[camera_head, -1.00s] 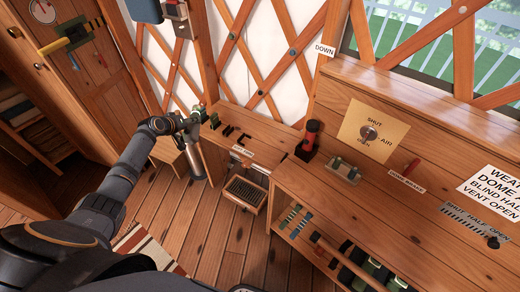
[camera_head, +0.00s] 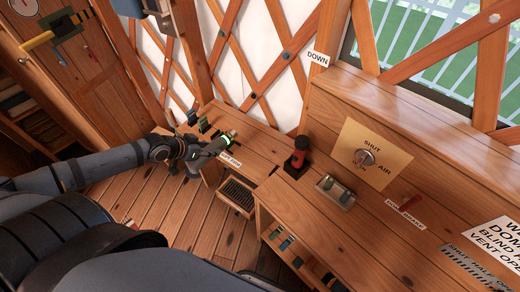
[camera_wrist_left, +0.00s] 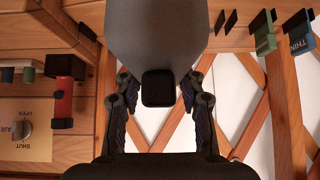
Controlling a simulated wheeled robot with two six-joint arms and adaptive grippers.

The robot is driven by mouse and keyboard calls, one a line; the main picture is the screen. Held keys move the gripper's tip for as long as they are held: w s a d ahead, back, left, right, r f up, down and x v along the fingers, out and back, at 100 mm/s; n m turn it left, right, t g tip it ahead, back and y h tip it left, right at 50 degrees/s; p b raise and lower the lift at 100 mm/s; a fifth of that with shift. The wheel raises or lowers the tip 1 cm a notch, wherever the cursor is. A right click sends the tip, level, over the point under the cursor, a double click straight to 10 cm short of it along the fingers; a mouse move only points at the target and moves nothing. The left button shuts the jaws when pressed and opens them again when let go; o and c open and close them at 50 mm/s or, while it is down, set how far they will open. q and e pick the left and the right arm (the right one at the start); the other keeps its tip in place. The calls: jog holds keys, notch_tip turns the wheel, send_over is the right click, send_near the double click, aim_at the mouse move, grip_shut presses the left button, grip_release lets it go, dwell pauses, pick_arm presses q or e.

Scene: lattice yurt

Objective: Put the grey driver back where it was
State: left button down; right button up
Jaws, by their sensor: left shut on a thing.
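My left gripper (camera_head: 196,152) is over the low bench (camera_head: 255,143) by the lattice wall, shut on the grey driver (camera_head: 212,148). In the left wrist view the left gripper (camera_wrist_left: 158,92) shows with a finger on each side, and the broad grey body of the driver (camera_wrist_left: 155,35) fills the top middle. Dark slots (camera_wrist_left: 228,20) show to the right of it, with a green piece (camera_wrist_left: 263,32) and a blue piece marked THIN (camera_wrist_left: 299,35) beyond. Dark holders (camera_head: 203,124) stand at the bench's back left. My right gripper is not in view.
A red and black torch-like thing (camera_head: 298,155) and a small tray (camera_head: 335,192) stand on the higher bench (camera_head: 310,205) to the right. A drawer-like box with a grille (camera_head: 238,196) is below the low bench. The open floor (camera_head: 215,230) is clear.

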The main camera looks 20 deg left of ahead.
aim_at(225, 149)
pick_arm(q)
jog(key=shift+w+d+f+b, duration=0.1)
jog(key=shift+d+f+b, duration=0.2)
jog(key=shift+b, duration=0.6)
jog(key=w+d+b, duration=0.1)
jog(key=w+d+f+b, duration=0.1)
jog(key=shift+w+f+b, duration=0.1)
jog(key=shift+w+b, duration=0.1)
jog(key=shift+b, duration=0.1)
jog(key=w+d+f, duration=0.2)
jog(key=w+d+f+b, duration=0.1)
jog(key=w+f, duration=0.1)
jog(key=w, duration=0.1)
jog(key=w+d+f, duration=0.2)
jog(key=shift+w+d+f+b, duration=0.15)
jog(key=shift+d+f+b, duration=0.15)
jog(key=shift+d+f, duration=0.1)
jog(key=shift+f, duration=0.15)
jog(key=f, duration=0.3)
jog(key=shift+w+d+f, duration=0.2)
jog(key=shift+w+f, duration=0.05)
jog(key=shift+f, duration=0.1)
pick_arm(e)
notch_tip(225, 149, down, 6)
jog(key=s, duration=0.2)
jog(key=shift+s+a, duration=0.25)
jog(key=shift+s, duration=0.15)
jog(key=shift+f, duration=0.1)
